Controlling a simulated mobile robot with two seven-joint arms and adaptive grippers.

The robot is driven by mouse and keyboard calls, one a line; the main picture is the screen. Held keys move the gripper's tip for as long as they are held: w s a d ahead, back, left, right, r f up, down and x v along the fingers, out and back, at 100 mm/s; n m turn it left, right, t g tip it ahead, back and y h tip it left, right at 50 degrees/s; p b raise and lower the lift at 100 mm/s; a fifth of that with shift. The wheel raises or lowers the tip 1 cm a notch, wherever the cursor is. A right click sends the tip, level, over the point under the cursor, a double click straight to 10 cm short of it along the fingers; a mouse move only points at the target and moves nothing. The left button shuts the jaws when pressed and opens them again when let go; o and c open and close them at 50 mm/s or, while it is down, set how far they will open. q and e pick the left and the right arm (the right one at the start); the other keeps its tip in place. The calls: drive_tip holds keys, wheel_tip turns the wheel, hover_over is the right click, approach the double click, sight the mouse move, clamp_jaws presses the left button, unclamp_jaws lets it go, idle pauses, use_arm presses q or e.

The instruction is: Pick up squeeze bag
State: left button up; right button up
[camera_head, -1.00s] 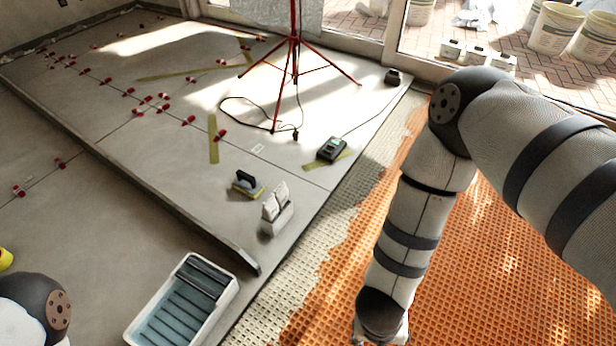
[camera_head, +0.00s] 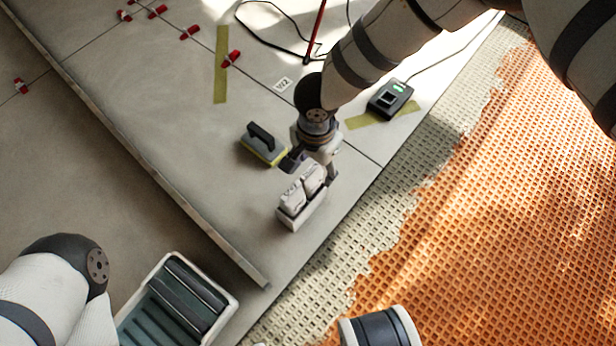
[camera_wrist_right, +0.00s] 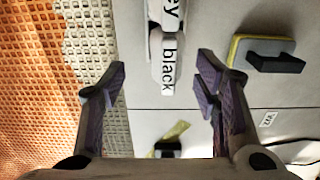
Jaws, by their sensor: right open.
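Two white squeeze bags (camera_head: 292,197) stand side by side in a small pale box (camera_head: 300,218) on the grey tiles. In the right wrist view the bag lettered "black" (camera_wrist_right: 167,58) lies nearest my fingers, with another bag ending in "ey" partly cut off above it. My right gripper (camera_head: 312,170) is at the far side of the box, close to the bags. In the wrist view its fingers (camera_wrist_right: 161,76) are open and spread on either side of the "black" bag, with gaps visible. My left arm shows at the lower left, but its gripper is out of view.
A yellow-edged float with a black handle (camera_head: 263,146) lies just left of my right gripper. A device with a green display (camera_head: 390,98) lies behind right. A wash tray (camera_head: 229,307) stands at the front left. Orange matting (camera_head: 480,210) covers the right.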

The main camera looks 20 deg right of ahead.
sight(310, 186)
drive_tip(key=f+b, duration=0.1)
drive_tip(key=f, duration=0.1)
drive_tip(key=f+b, duration=0.1)
drive_tip(key=f, duration=0.2)
drive_tip(key=f+b, duration=0.1)
drive_tip(key=f, duration=0.1)
drive_tip(key=shift+w+a+f, duration=0.15)
drive_tip(key=shift+w+a, duration=0.1)
drive_tip(key=shift+a, duration=0.15)
drive_tip(key=c, duration=1)
